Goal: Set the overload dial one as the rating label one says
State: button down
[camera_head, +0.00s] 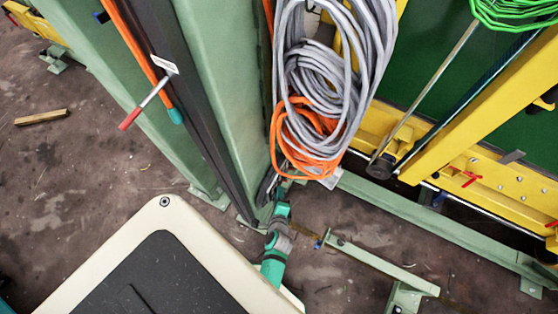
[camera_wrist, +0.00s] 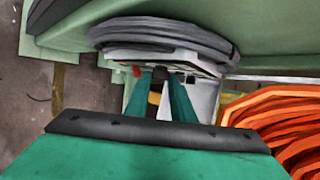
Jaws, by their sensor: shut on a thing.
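In the wrist view, my gripper (camera_wrist: 160,80) reaches away from the camera with its two teal fingers close together at the tips. The tips close on a small dark knob (camera_wrist: 160,73), which looks like the overload dial. It is at the front of a pale box (camera_wrist: 195,62) under a grey cable coil. A small red part (camera_wrist: 137,70) sits just left of the fingers. The dial's pointer and scale cannot be made out, and no rating label can be read. In the head view, a pale box corner (camera_head: 331,179) shows below the cables; my fingertips are hidden there.
Grey cable (camera_head: 338,70) and orange cable (camera_head: 305,145) hang close to the box. Orange coils (camera_wrist: 285,125) also fill the wrist view's right. A green column (camera_head: 225,90) stands left of the cables. A green floor rail (camera_head: 440,225) runs to the right. Open floor (camera_head: 90,180) lies left.

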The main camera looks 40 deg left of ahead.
jog(key=shift+s+f+n+t+y, duration=0.2)
jog(key=shift+f+n+t+y, duration=0.1)
jog(key=shift+t, duration=0.3)
jog(key=shift+t+y, duration=0.3)
jog(key=shift+s+f+n+t+y, duration=0.1)
jog(key=shift+f+n+t+y, duration=0.25)
jog(key=shift+t, duration=0.65)
jog(key=shift+f+n+t+y, duration=0.25)
jog(key=shift+n+t+y, duration=0.2)
jog(key=shift+t+y, duration=0.35)
jog(key=shift+f+n+t+y, duration=0.25)
jog(key=shift+n+t+y, duration=0.2)
jog(key=shift+t, duration=0.55)
jog(key=shift+d+f+n+t+y, duration=0.1)
jog(key=shift+n+t+y, duration=0.2)
jog(key=shift+t, duration=0.2)
jog(key=c, duration=1.5)
grip_release()
